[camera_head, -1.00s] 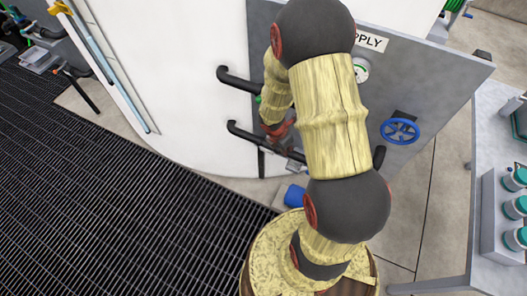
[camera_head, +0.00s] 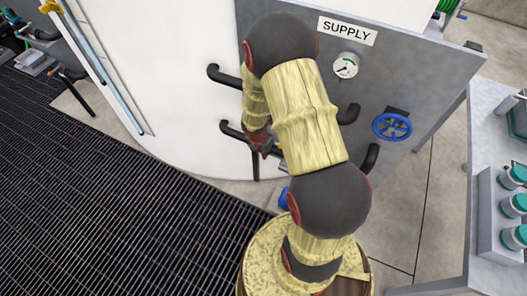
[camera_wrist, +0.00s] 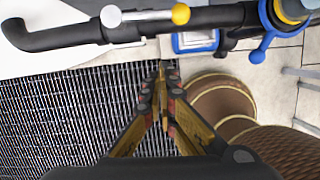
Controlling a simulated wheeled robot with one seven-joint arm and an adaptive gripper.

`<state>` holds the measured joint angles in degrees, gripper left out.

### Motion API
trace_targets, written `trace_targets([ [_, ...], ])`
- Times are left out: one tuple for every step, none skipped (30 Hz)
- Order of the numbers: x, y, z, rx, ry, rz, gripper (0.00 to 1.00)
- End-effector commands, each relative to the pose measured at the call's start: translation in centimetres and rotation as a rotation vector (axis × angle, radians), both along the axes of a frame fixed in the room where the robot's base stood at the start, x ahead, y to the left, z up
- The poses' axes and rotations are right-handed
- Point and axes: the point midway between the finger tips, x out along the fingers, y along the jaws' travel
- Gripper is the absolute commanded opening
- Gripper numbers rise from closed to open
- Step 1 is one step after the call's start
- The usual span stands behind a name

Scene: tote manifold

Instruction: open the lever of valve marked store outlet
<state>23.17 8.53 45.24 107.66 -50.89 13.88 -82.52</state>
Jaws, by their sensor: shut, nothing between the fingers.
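No label reading store outlet can be made out. In the wrist view a silver lever (camera_wrist: 140,17) with a yellow knob lies along a black pipe (camera_wrist: 70,34). To its right a blue handle (camera_wrist: 267,42) sits on the pipe beside a yellow ring. My gripper (camera_wrist: 163,68) is shut and empty, its fingertips just below the pipe in the picture, apart from the lever. In the head view my gripper (camera_head: 264,149) is near the lower black pipe (camera_head: 232,129), partly hidden by my arm, and the levers are hidden.
A grey panel (camera_head: 420,75) carries a SUPPLY sign (camera_head: 347,31), a gauge (camera_head: 345,66) and a blue handwheel (camera_head: 392,126). A white tank (camera_head: 185,110) stands left of it. A bench (camera_head: 480,120) with teal-capped bottles is at right. Dark grating (camera_head: 110,210) at left is clear.

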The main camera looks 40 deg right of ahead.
Motion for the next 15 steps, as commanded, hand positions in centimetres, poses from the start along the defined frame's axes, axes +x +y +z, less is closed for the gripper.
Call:
trace_targets([
  [0.0,-0.2,-1.4,0.001,0.001,-0.002,0.00],
  [0.0,-0.4,-1.9,0.001,0.001,-0.001,0.00],
  [0.1,-0.5,-2.5,0.000,0.002,-0.001,0.00],
  [0.1,-0.7,-3.0,-0.001,0.002,0.000,0.00],
  [0.2,-0.8,-3.5,0.000,0.001,0.000,0.00],
  [0.2,-0.9,-4.1,0.000,0.002,0.000,0.00],
  [0.4,-1.3,-4.0,0.000,0.000,-0.003,0.00],
  [0.6,-1.8,-3.5,-0.001,0.000,-0.004,0.00],
  [0.7,-2.3,-3.3,-0.001,0.000,-0.004,0.00],
  [0.8,-2.7,-3.2,0.000,0.000,-0.005,0.00],
  [1.0,-3.0,-3.1,-0.001,-0.001,-0.004,0.00],
  [1.1,-3.4,-3.0,0.000,0.000,-0.003,0.00],
  [1.2,-3.6,-3.0,0.000,0.000,-0.003,0.00],
  [1.3,-3.9,-2.9,0.000,0.000,-0.004,0.00],
  [1.4,-4.1,-2.8,0.000,-0.001,-0.003,0.00],
])
